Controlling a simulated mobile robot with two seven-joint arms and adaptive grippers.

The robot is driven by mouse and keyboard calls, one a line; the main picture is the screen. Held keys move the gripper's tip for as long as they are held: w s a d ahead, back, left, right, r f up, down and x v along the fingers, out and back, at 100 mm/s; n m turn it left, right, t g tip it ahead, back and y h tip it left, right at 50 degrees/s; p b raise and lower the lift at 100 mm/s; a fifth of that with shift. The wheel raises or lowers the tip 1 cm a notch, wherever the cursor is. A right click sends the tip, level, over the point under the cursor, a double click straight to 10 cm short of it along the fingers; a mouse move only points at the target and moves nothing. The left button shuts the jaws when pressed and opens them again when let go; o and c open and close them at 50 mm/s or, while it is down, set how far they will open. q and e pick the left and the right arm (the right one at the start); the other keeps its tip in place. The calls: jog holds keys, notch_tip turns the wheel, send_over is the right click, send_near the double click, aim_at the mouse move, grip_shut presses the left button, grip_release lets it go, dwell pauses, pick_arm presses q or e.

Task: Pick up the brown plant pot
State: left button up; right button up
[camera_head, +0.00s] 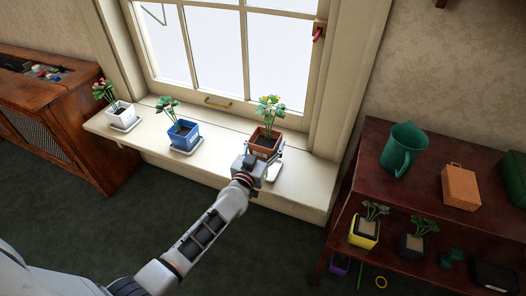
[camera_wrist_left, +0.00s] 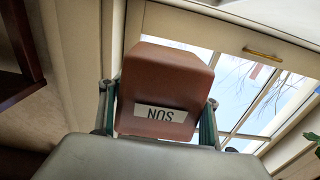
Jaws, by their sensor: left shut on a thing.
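The brown plant pot (camera_head: 262,149), with a leafy yellow-flowered plant (camera_head: 270,108), is at the right part of the white window sill. My left gripper (camera_head: 262,162) is shut on it. In the left wrist view the pot (camera_wrist_left: 168,80) sits between the two fingers, with a white label reading "SUN" upside down. A white saucer (camera_head: 275,172) shows in front of the pot in the head view, and the pot looks raised clear of it. My right gripper is not in view.
A blue pot (camera_head: 183,137) and a white pot (camera_head: 120,114) stand on saucers to the left on the sill (camera_head: 225,168). The window (camera_head: 225,45) is behind. A dark red shelf (camera_head: 430,165) at right holds a green jug (camera_head: 402,150) and other pots.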

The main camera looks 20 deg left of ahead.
aim_at(268, 110)
pick_arm(q)
notch_tip(268, 110, up, 12)
jog(key=p, duration=0.6)
jog(key=shift+w+r, duration=0.1)
jog(key=shift+r, duration=0.05)
jog(key=shift+r+p, duration=0.4)
jog(key=shift+p, duration=0.15)
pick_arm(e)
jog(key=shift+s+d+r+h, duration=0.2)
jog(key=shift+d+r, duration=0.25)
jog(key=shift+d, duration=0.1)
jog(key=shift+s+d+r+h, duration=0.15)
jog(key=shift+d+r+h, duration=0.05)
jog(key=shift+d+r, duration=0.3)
